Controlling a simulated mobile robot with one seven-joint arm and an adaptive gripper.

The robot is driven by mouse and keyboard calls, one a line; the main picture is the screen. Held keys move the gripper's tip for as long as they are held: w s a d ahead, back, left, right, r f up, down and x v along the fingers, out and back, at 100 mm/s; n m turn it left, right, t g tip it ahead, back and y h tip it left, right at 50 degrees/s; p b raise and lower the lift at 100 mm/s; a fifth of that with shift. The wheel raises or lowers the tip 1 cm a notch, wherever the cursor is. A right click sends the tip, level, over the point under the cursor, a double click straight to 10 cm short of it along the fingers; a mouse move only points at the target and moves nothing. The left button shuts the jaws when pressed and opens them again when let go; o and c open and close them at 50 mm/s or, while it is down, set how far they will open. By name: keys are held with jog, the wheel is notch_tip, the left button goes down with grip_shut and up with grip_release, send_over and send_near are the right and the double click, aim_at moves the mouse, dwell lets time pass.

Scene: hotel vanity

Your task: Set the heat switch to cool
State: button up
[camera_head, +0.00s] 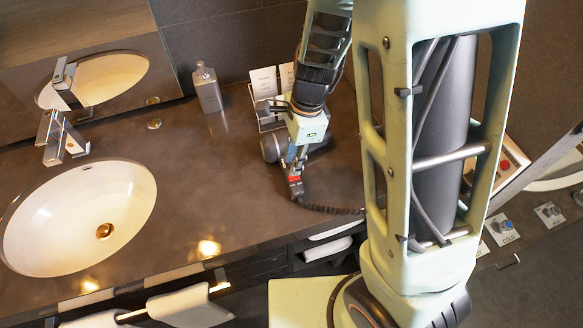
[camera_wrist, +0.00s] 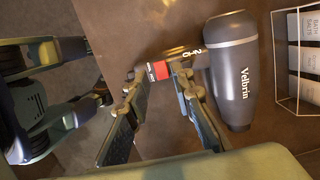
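A dark grey hair dryer (camera_head: 272,148) lies on the counter. In the wrist view its barrel (camera_wrist: 232,75), lettered "Velbrin", is at the right, and its handle runs left from it. White markings (camera_wrist: 190,52) and a red part (camera_wrist: 157,71) show on the handle; the red part (camera_head: 294,179) also shows in the head view. I cannot read the switch's setting. My gripper (camera_wrist: 163,76) is over the handle, its fingers apart with the red part showing between the tips. I cannot tell whether a tip touches it. In the head view my gripper (camera_head: 296,158) partly hides the dryer.
A coiled cord (camera_head: 330,209) runs right from the handle. A wire rack (camera_head: 270,122) with white packets and a grey bottle (camera_head: 209,92) stand behind. A sink (camera_head: 80,220) and faucet (camera_head: 55,140) are at the left. Counter between sink and dryer is clear.

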aim_at(297, 177)
notch_tip(297, 177, up, 7)
jog(key=d, duration=0.1)
jog(key=shift+w, duration=0.15)
dwell(0.5)
